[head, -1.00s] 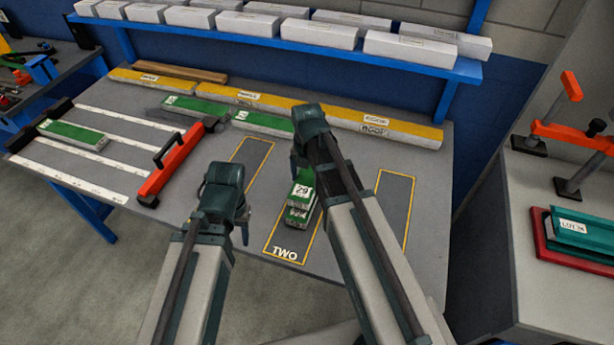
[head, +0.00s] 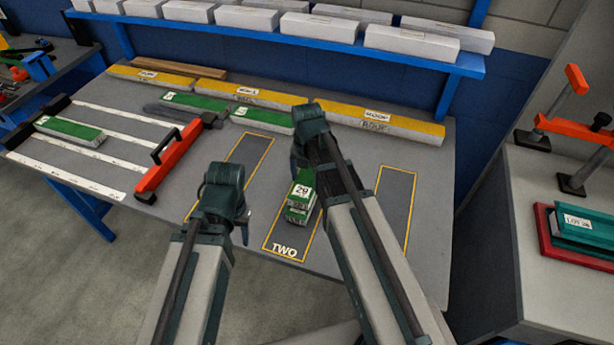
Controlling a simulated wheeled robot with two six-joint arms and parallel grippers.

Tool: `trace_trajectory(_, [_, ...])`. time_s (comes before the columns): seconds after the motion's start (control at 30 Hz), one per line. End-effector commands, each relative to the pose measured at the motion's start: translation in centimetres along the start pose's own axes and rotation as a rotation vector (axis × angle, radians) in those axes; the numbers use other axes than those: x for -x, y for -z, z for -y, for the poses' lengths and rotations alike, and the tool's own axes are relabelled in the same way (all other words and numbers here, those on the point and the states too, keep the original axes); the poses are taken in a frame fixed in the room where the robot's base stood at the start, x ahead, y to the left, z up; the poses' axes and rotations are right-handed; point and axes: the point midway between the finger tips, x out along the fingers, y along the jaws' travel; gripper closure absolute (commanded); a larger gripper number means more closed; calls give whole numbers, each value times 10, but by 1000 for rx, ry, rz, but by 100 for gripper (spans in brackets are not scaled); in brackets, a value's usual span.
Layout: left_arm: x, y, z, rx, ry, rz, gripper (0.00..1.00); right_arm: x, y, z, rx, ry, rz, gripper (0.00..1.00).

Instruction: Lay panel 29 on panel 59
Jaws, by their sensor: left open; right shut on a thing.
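Panel 29 (head: 302,189) is a green-topped, pale-sided panel with a white label reading 29. It lies in line above another green panel (head: 298,213) in the marked bay TWO. The lower panel's label is mostly covered, so I cannot read its number. I cannot tell whether the two touch. My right gripper (head: 297,168) is shut on panel 29 at its far part; its arm hides the fingers and much of both panels. My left gripper (head: 246,228) is open and empty, left of the stack, over the bay line.
Two green panels (head: 195,102) (head: 262,119) lie before long yellow panels (head: 320,112) at the back. A red clamp bar (head: 168,160) and another green panel (head: 70,129) are at left. Yellow-outlined bays (head: 398,190) (head: 245,160) beside the stack look empty.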

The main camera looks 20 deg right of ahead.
Motion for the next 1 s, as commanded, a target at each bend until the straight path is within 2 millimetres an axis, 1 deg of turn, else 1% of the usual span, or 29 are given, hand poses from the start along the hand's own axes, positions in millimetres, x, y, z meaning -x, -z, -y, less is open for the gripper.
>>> trace_trajectory(0.3, [-7, 0, -1, 0, 0, 0, 50, -7, 0, 0, 0, 0, 0, 77])
trace_trajectory(0.33, [-6, 0, -1, 0, 0, 0, 50, -6, 0, 0, 0, 0, 0, 14])
trace_trajectory(0.4, [-6, 0, 0, 0, 0, 0, 50, -6, 0, 0, 0, 0, 0, 2])
trace_trajectory(0.43, [-6, 0, 0, 0, 0, 0, 50, -6, 0, 0, 0, 0, 0, 0])
trace_trajectory(0.77, [-3, 0, 0, 0, 0, 0, 50, -3, 0, 0, 0, 0, 0, 0])
trace_trajectory(0.87, [2, 0, 0, 0, 0, 0, 50, 2, 0, 0, 0, 0, 0, 0])
trace_trajectory(1.0, [14, -1, 1, 0, 0, 0, 50, 14, 0, 0, 0, 0, 0, 0])
